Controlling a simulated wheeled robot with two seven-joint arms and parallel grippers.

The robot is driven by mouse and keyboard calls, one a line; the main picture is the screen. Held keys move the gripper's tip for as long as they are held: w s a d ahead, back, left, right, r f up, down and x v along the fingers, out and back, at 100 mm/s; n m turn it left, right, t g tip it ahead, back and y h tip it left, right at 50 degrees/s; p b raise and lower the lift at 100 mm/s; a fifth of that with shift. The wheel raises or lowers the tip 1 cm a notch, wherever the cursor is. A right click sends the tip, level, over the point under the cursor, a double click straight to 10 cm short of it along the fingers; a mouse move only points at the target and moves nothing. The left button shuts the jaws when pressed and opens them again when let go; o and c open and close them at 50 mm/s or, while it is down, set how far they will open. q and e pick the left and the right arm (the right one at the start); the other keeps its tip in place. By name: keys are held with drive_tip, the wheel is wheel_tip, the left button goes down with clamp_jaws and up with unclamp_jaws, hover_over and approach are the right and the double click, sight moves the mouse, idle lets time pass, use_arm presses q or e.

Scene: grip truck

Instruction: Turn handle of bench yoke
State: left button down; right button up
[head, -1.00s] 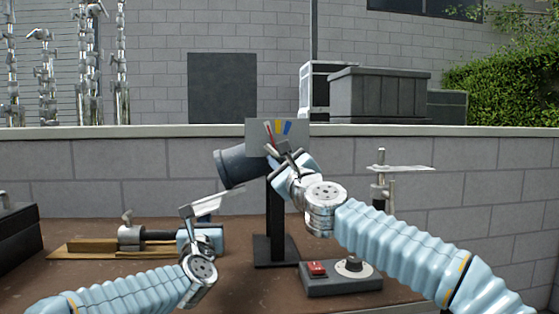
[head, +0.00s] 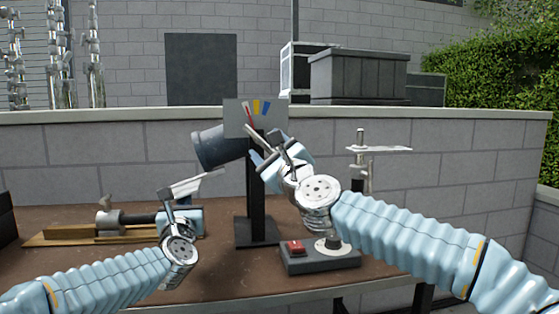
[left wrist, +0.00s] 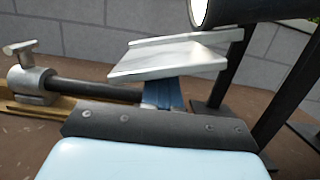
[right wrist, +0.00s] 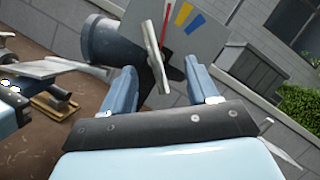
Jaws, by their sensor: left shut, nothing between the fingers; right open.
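The bench yoke is a dark cylinder (head: 215,148) on a black post, with a grey panel (head: 240,117) bearing red, yellow and blue marks. A pale metal handle (right wrist: 152,48) slants in front of the panel. My right gripper (head: 272,150) is open just before it. In the right wrist view, the handle's lower end shows between my two spread blue fingers (right wrist: 164,90), with no clear contact. My left gripper (left wrist: 163,95) is shut and empty, low at the left of the yoke. A flat metal plate (left wrist: 170,58) shows just beyond its fingertips and partly hides them.
A clamp with a T-shaped knob (head: 107,213) and dark rod lies on a wooden board at left. A control box (head: 318,260) with a red switch and dial sits near the front edge. A stand with a flat plate (head: 378,149) is at right. A block wall closes the back.

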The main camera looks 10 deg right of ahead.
sight(261, 143)
drive_tip(key=v, duration=0.7)
drive_tip(key=w+a+r+m+h, duration=0.1)
drive_tip(key=w+m, duration=0.1)
drive_tip(key=w, duration=0.1)
drive_tip(key=w+a+r+m+t+h, duration=0.1)
drive_tip(key=w+m, duration=0.2)
drive_tip(key=w, duration=0.1)
drive_tip(key=w+a+r+m+h, duration=0.1)
drive_tip(key=w+m, duration=0.2)
drive_tip(key=w, duration=0.1)
drive_tip(key=shift+w+a+r+t+h, duration=0.1)
drive_tip(key=shift+t+h, duration=0.2)
drive_tip(key=shift+t, duration=0.1)
